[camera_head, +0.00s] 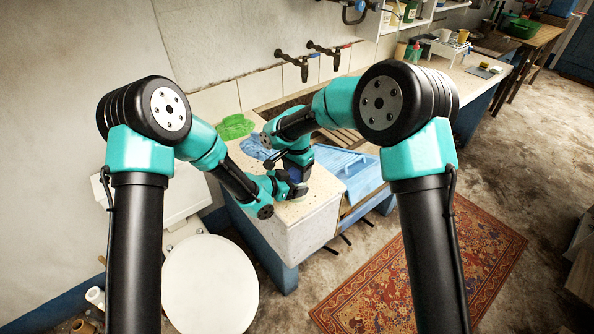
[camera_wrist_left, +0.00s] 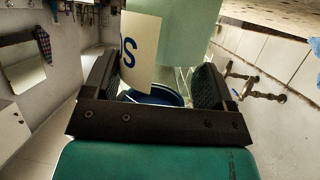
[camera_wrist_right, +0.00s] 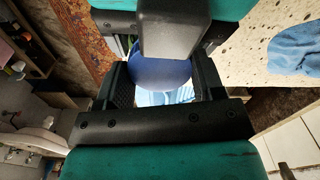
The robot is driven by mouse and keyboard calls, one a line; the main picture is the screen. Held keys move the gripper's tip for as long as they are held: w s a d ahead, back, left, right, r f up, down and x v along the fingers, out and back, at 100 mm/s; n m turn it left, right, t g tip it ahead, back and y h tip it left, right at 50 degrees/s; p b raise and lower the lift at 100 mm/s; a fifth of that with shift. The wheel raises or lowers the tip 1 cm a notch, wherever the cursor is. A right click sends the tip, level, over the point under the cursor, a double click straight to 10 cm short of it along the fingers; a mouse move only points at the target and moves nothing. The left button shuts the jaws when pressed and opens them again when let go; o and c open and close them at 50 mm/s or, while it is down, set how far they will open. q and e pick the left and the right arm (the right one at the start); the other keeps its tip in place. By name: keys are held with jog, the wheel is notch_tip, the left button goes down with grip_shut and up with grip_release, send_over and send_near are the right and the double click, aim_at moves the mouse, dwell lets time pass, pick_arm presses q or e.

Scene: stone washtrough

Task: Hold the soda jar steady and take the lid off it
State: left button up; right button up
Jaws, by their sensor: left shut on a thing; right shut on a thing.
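The soda jar (camera_wrist_left: 138,52) shows in the left wrist view as clear glass with a cream label bearing a blue letter S. My left gripper (camera_head: 291,191) is shut on the jar at the near corner of the washtrough. The blue round lid (camera_wrist_right: 160,70) lies between the fingers of my right gripper (camera_head: 297,166), which is shut on it from above. The blue lid also shows between the left fingers in the left wrist view (camera_wrist_left: 155,96). In the head view my grippers mostly hide the jar. I cannot tell whether the lid is seated or loose.
A green cloth (camera_head: 235,126) and a blue cloth (camera_head: 256,147) lie behind the grippers. Two taps (camera_head: 303,68) stick out of the wall. A patterned rug (camera_head: 480,262) covers the floor.

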jog(key=shift+n, duration=0.7)
jog(key=o, duration=1)
jog(key=shift+r, duration=2.25)
jog(key=shift+c, duration=0.3)
jog(key=shift+r+m, duration=1.75)
jog(key=shift+m, duration=0.05)
